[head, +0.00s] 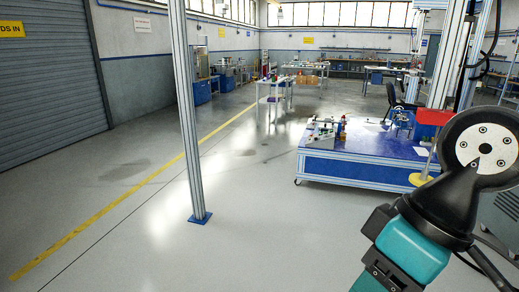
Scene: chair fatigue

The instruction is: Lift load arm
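A low blue test platform (345,170) with aluminium edges stands at the right. Aluminium uprights (445,60) rise at its right side. A red block (434,117) sits above a pale rod and a yellow disc (419,180) there; I cannot tell whether these belong to the load arm. My own arm, with a dark round joint and a teal link, fills the lower right and hides part of the rig. My gripper's fingers do not show.
A metal post (186,110) on a blue foot stands left of centre. A yellow floor line (140,208) runs beside it. Small devices (322,132) lie on the platform. A dark chair (392,97) and worktables (275,92) stand behind. The grey floor (240,235) in front is clear.

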